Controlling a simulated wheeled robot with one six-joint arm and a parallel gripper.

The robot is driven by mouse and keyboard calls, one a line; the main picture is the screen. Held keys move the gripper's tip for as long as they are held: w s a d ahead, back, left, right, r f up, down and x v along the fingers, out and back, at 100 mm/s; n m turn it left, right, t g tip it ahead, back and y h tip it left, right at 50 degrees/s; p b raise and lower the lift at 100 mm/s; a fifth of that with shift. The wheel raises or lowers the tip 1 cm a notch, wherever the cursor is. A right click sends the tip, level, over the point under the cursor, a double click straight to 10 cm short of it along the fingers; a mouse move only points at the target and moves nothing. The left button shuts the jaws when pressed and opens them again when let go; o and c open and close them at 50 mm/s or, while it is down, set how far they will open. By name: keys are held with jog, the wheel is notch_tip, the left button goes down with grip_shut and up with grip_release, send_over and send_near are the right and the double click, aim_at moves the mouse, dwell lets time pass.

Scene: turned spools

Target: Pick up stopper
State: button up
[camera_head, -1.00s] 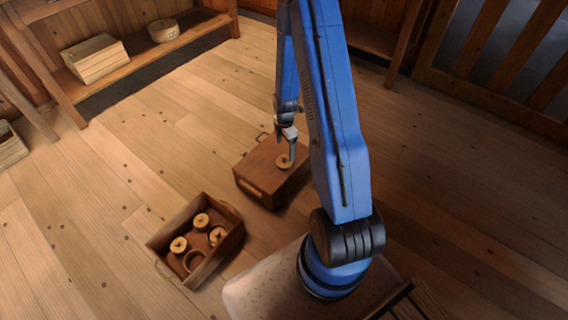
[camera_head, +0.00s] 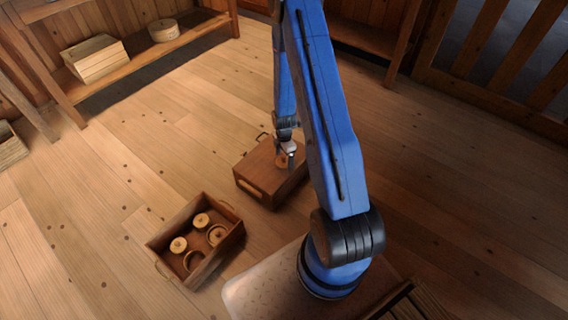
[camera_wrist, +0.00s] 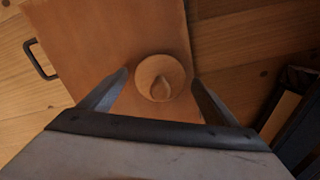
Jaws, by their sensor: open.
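The stopper (camera_wrist: 160,77), a round pale wooden disc with a small teardrop-shaped knob, sits on top of a closed brown wooden box (camera_wrist: 95,35). In the head view the stopper (camera_head: 282,162) is partly hidden by my gripper (camera_head: 288,158). My gripper (camera_wrist: 160,80) is open. In the wrist view its two fingers point at the stopper, one on each side, with a gap between each finger and the disc. I cannot tell how high the fingertips are above the lid.
An open wooden tray (camera_head: 228,247) with several turned wooden pieces stands on the floor left of the box (camera_head: 262,180). The box has a dark handle (camera_wrist: 40,60). A shelf (camera_head: 130,65) with a crate (camera_head: 92,58) and a round box (camera_head: 163,30) is at the back left. Floor between is clear.

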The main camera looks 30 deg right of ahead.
jog(key=shift+c, duration=0.6)
jog(key=c, duration=1)
jog(key=shift+r, duration=0.15)
